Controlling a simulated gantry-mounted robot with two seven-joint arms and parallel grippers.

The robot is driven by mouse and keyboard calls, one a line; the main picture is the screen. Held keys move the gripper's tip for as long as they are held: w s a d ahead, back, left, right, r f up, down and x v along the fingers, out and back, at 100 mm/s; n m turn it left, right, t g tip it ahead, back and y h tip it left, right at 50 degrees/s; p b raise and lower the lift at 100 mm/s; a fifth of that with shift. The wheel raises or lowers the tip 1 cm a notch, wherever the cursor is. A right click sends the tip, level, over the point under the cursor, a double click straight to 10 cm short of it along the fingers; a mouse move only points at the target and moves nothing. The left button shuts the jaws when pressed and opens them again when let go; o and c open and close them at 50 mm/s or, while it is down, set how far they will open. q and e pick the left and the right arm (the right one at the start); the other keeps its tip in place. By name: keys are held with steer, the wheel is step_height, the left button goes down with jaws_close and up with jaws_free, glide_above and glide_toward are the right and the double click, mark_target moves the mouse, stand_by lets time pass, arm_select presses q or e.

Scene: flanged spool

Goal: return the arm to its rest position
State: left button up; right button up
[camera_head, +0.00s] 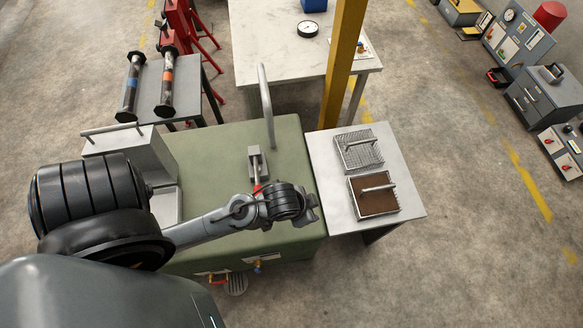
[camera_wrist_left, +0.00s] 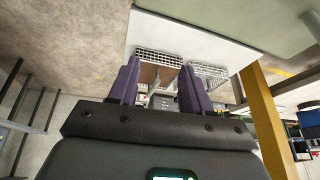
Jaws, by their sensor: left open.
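My left arm comes in from the left over the green cabinet (camera_head: 220,150), and its gripper (camera_head: 309,211) is above the cabinet's right edge, beside the pale side table (camera_head: 413,207). In the left wrist view the gripper (camera_wrist_left: 160,66) shows two purple-dark fingers spread apart, with nothing held between them. Two dark flanged spools lie on a grey table at the back left: one with a blue band (camera_head: 131,86) and one with an orange band (camera_head: 167,82). Both are well away from the gripper. My right gripper is not in view.
Two handled wire baskets stand on the side table: an empty-looking one (camera_head: 359,151) and one with a brown inside (camera_head: 374,195). A bent grey pipe (camera_head: 265,105) rises from the cabinet, near a small red-and-grey fitting (camera_head: 257,165). A yellow post (camera_head: 342,65) stands behind.

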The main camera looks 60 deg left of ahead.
arm_select(q)
steer(key=shift+g, duration=0.6)
steer(key=s, duration=0.1)
steer(key=s+r, duration=0.1)
steer(key=s, duration=0.1)
steer(key=s+r, duration=0.1)
steer(key=s, duration=0.1)
steer(key=shift+s+a+r, duration=0.15)
steer(key=shift+s+a, duration=0.05)
steer(key=shift+a, duration=0.15)
steer(key=shift+r, duration=0.1)
step_height(320, 180, up, 21)
steer(key=p, duration=2.1)
